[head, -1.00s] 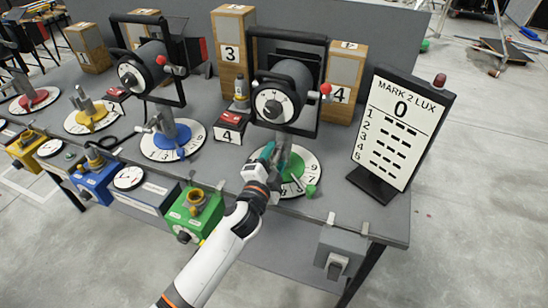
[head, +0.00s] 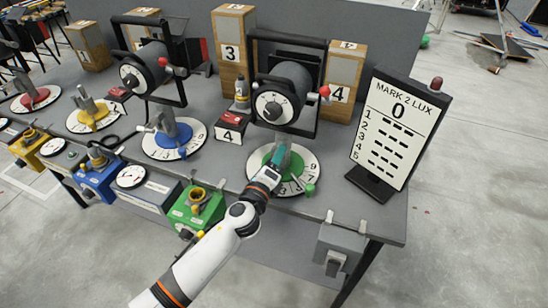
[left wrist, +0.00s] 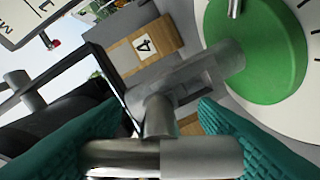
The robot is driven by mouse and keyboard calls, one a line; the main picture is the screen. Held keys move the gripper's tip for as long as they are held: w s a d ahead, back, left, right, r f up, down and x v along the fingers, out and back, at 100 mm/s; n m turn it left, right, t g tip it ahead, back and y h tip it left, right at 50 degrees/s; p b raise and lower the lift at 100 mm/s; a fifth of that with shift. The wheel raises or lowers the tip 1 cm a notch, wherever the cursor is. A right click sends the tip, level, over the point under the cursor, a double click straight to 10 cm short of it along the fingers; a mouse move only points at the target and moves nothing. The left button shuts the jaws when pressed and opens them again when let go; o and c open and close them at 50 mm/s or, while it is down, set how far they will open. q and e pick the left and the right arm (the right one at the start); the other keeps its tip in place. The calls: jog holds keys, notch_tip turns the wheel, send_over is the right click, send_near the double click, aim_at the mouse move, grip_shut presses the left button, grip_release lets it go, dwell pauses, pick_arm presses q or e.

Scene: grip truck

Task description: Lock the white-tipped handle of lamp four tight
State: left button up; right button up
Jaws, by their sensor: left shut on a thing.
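Lamp four is the dark round lamp (head: 283,93) in a black yoke, on a grey post above a green hub and white numbered dial (head: 256,187). A red-tipped handle (head: 325,91) is at the yoke's right side. My left gripper (head: 276,157) is at the post, just above the green hub. In the left wrist view its teal fingers (left wrist: 160,140) are shut on a short metal handle (left wrist: 200,158), chrome on one side and light grey on the other. It joins a grey clamp on the post (left wrist: 200,80). I cannot tell whether the grey end is the white tip.
A score board (head: 402,125) reads MARK 2 LUX and 0. A wooden block marked 4 (head: 343,85) stands behind the lamp. A green box (head: 195,208) is at the table's front edge. Another lamp with a blue hub (head: 174,136) stands to the left.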

pick_arm(q)
jog(key=m+p, duration=0.1)
jog(key=m, duration=0.4)
jog(key=shift+m+p, duration=0.3)
jog(key=shift+p, duration=0.05)
jog(key=shift+m+p, duration=0.75)
jog(key=shift+m, duration=1.55)
jog(key=shift+f, duration=0.1)
jog(key=o, duration=1)
jog(key=v, duration=1.2)
jog(key=shift+b, duration=0.35)
